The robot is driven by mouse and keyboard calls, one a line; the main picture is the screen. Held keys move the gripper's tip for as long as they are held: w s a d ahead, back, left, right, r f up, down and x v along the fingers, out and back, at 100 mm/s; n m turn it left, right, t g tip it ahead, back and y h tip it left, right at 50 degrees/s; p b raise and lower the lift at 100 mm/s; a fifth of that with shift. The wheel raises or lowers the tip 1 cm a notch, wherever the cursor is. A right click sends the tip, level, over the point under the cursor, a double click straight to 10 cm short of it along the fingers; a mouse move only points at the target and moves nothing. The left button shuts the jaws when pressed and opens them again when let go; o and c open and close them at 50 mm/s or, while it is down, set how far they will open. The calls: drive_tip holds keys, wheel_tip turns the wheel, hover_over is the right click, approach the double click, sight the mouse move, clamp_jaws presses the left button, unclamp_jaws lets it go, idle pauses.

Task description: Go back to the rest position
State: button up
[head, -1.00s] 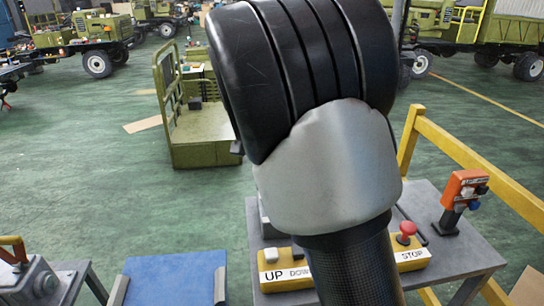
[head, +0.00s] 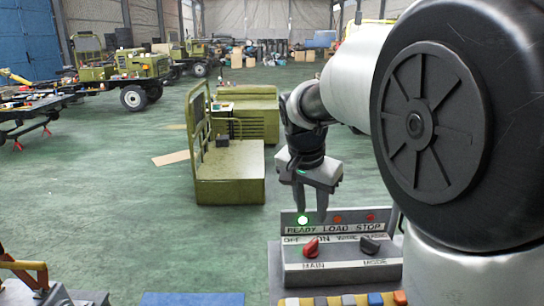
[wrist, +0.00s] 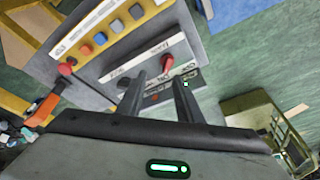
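My gripper (head: 311,205) hangs fingers-down over the back of a grey control box in the head view. Its two fingers are apart with nothing between them. They also show apart in the wrist view (wrist: 158,95). The box (head: 340,268) has a red MAIN knob (head: 311,248) and a dark MODE knob (head: 370,245). A green lamp (head: 303,220) glows above READY; the red lamps above LOAD and STOP look dim. I cannot tell whether the fingertips touch the box's raised back panel. My forearm covers the right of the head view.
A row of coloured buttons (wrist: 100,39) lies beside the box. An orange hand control (wrist: 42,108) stands at the bench edge in the wrist view. A green vehicle cab (head: 230,175) stands behind the bench. Open green floor (head: 110,220) lies to the left.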

drive_tip(key=s+d+r+n+t+p, duration=0.1)
drive_tip(key=s+n, duration=0.3)
drive_tip(key=s, duration=0.7)
drive_tip(key=s+d+r+n+t+y+p, duration=0.1)
drive_tip(key=s+d+r+n, duration=0.1)
drive_tip(key=s, duration=1)
drive_tip(key=shift+s+r+n+t+y+p, duration=0.15)
drive_tip(key=shift+r+n+t+y+p, duration=0.2)
drive_tip(key=shift+r+n, duration=0.45)
drive_tip(key=shift+a+f, duration=0.1)
